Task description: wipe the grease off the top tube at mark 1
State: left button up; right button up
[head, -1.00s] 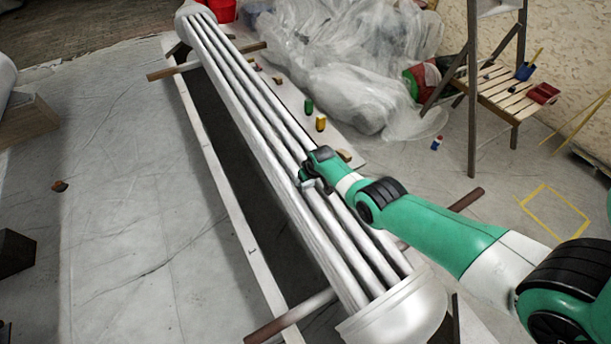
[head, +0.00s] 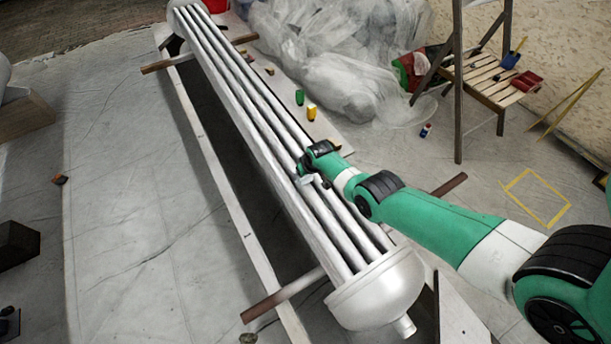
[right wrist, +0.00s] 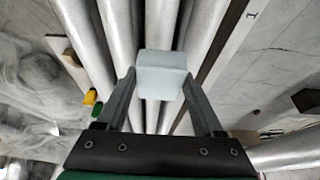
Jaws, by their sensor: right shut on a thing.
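A bundle of long pale grey tubes (head: 262,120) runs from the far upper left to a domed end cap (head: 378,290) at the near end. My right gripper (head: 306,180) is over the bundle, nearer its near end. In the right wrist view, the fingers (right wrist: 160,90) are shut on a pale grey-white block (right wrist: 162,75). The block is over the middle tubes (right wrist: 160,25); I cannot tell whether it touches them. A small dark mark like a 1 (right wrist: 252,14) shows on the white rail beside the tubes. I make out no grease. My left gripper is not in view.
A white rail (head: 215,175) runs along the left side, with wooden crossbars (head: 282,295) under the bundle. Green (head: 299,97) and yellow (head: 311,113) small items stand right of it. Plastic sheeting (head: 340,60) and a wooden chair (head: 490,80) are behind. Floor at left is mostly clear.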

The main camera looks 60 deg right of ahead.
jog(key=shift+w+d+r+p, duration=0.1)
jog(key=shift+r+p, duration=0.1)
jog(key=shift+r, duration=0.2)
jog(key=shift+w+r+p, duration=0.1)
jog(key=shift+r+p, duration=0.05)
jog(key=shift+r, duration=0.25)
jog(key=shift+s+a+r+p, duration=0.2)
jog(key=shift+s+r+p, duration=0.1)
jog(key=shift+r+p, duration=0.35)
notch_tip(320, 180, up, 2)
jog(key=shift+w+d+r+p, duration=0.1)
jog(key=shift+w+p, duration=0.05)
jog(key=shift+p, duration=0.8)
